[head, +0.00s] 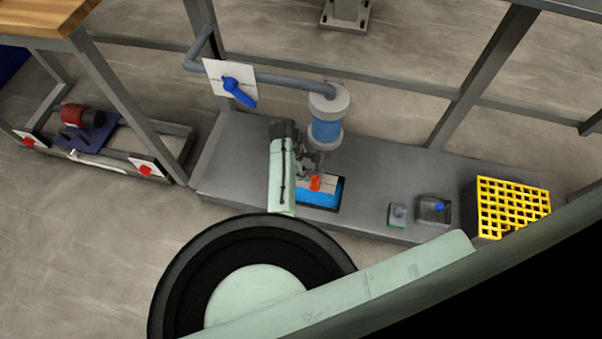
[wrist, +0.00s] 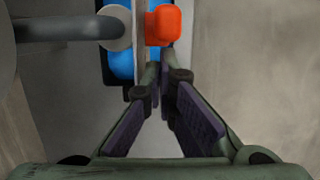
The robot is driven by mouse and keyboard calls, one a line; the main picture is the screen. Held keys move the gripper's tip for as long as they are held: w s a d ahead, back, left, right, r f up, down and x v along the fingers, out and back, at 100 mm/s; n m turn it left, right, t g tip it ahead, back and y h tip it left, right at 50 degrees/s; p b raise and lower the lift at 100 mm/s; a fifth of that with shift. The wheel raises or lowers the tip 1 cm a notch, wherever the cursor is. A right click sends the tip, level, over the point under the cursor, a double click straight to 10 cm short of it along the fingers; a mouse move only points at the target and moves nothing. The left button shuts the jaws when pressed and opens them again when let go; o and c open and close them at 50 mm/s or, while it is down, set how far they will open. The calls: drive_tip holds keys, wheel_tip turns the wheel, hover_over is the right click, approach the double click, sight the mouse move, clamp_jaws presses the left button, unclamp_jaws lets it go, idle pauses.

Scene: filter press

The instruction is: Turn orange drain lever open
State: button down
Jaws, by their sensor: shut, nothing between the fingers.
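The orange drain lever (head: 315,183) shows in the head view just below the blue filter cylinder (head: 327,128), over a blue basin (head: 318,196). In the wrist view the orange lever (wrist: 163,26) is at the top centre, beside a thin upright plate (wrist: 140,40) and a grey pipe end (wrist: 115,28). My gripper (wrist: 158,72) is shut and empty, its fingertips meeting just below the lever in the picture. Whether the tips touch the lever I cannot tell. In the head view my gripper (head: 305,168) is partly hidden at the lever's left.
A blue-handled valve (head: 238,90) sits on a white plate at upper left. A yellow grate (head: 513,208) and a small tray (head: 433,210) are on the bench (head: 240,165) at right. Frame posts rise around the bench.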

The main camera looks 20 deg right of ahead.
drive_tip(key=shift+s+d+r+y+p, duration=0.15)
drive_tip(key=shift+d+y+p, duration=0.05)
drive_tip(key=shift+y+p, duration=0.25)
drive_tip(key=shift+s+d+r+t+y+p, duration=0.2)
drive_tip(key=shift+d+t+y+p, duration=0.15)
drive_tip(key=shift+t+p, duration=0.25)
drive_tip(key=shift+s+d+r+t+y+p, duration=0.35)
drive_tip(key=shift+d+y+p, duration=0.25)
drive_tip(key=shift+p, duration=0.25)
drive_tip(key=shift+s+d+t+y, duration=0.35)
drive_tip(key=shift+d+t+y, duration=0.1)
drive_tip(key=shift+y, duration=0.25)
drive_tip(key=shift+s+d+f+t+y+b, duration=0.1)
drive_tip(key=shift+s+d+t+y+b, duration=0.25)
drive_tip(key=shift+y, duration=0.25)
drive_tip(key=shift+s+d+f+t+y+b, duration=0.1)
drive_tip(key=shift+s+d+t+y+b, duration=0.1)
drive_tip(key=shift+d+t+y, duration=0.35)
drive_tip(key=shift+s+d, duration=0.2)
